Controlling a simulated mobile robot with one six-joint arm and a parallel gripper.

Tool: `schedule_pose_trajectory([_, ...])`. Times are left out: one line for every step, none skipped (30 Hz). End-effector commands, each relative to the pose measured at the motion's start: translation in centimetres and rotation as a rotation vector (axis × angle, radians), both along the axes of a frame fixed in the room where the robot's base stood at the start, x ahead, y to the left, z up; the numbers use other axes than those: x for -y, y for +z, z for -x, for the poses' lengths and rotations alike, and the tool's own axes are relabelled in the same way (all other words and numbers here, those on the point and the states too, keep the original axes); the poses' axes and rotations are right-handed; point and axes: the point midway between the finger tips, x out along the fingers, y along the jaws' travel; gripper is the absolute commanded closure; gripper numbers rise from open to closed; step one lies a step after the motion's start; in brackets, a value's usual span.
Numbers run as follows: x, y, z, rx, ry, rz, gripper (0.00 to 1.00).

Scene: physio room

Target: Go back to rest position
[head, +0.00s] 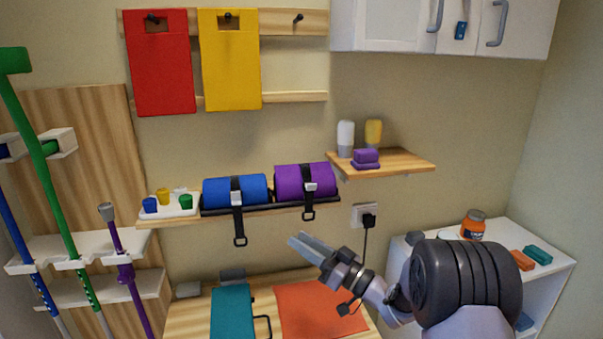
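My gripper (296,238) shows in the head view at lower centre, at the end of my arm that reaches in from the lower right. Its grey fingers point up and left, in front of the wall and above the wooden desk top. The fingers lie close together in this view, and I cannot tell if there is a gap between them. I see nothing held in them. The gripper appears below the shelf with the blue roll (220,190) and purple roll (290,182).
A desk (195,318) below holds a teal folder (231,312) and an orange mat (300,305). A white cabinet (556,268) with small items stands right. Crutches (60,215) hang left. A small wooden shelf (405,163) and a plugged-in cable (366,238) are near my arm.

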Motion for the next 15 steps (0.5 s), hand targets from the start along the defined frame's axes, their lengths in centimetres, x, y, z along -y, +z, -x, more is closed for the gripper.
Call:
schedule_pose_trajectory([1.0, 2.9, -1.3, -0.012, -0.11, 0.021, 0.71])
schedule_pose_trajectory([2.0, 4.4, -2.2, -0.032, -0.192, 0.038, 0.71])
schedule_pose_trajectory([3.5, 6.5, -2.9, -0.066, -0.31, 0.062, 0.71])
schedule_pose_trajectory([4.9, 7.9, -3.1, -0.1, -0.403, 0.082, 0.71])
schedule_pose_trajectory([6.5, 9.3, -2.9, -0.141, -0.498, 0.105, 0.71])
schedule_pose_trajectory([8.6, 10.6, -2.0, -0.208, -0.618, 0.136, 0.71])
schedule_pose_trajectory([10.2, 11.2, -0.7, -0.266, -0.699, 0.159, 0.71])
schedule_pose_trajectory([11.6, 11.5, 0.9, -0.332, -0.772, 0.181, 0.71])
schedule_pose_trajectory([13.3, 11.5, 3.7, -0.427, -0.853, 0.212, 0.71])
schedule_pose_trajectory([14.3, 11.2, 6.1, -0.507, -0.902, 0.234, 0.71])
schedule_pose_trajectory([14.9, 10.6, 8.9, -0.589, -0.938, 0.255, 0.71])
schedule_pose_trajectory([15.4, 9.4, 13.0, -0.706, -0.965, 0.282, 0.71])
schedule_pose_trajectory([15.4, 8.4, 16.0, -0.79, -0.971, 0.302, 0.71])
schedule_pose_trajectory([15.2, 7.3, 19.0, -0.871, -0.966, 0.318, 0.71])
schedule_pose_trajectory([14.6, 5.9, 22.6, -0.968, -0.946, 0.336, 0.71])
